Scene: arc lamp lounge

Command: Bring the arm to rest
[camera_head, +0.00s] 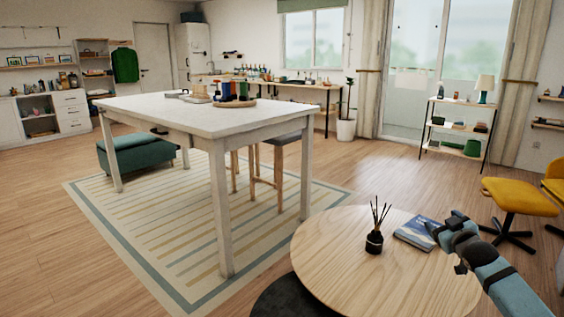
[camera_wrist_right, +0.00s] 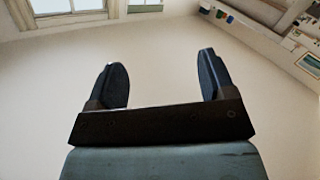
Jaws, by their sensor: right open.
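My right arm comes in from the lower right of the head view. Its gripper (camera_head: 446,228) is over the right edge of the round wooden table, close to the blue book. In the right wrist view the two dark fingers of the right gripper (camera_wrist_right: 163,82) stand wide apart with nothing between them. Behind them are a pale plain surface and a window. My left gripper is not in view.
The round wooden table (camera_head: 345,260) carries a dark reed diffuser (camera_head: 375,240) and a blue book (camera_head: 417,233). A tall white table (camera_head: 200,115) stands on a striped rug at the left. A yellow chair (camera_head: 518,196) is at the right. Bare wood floor lies between.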

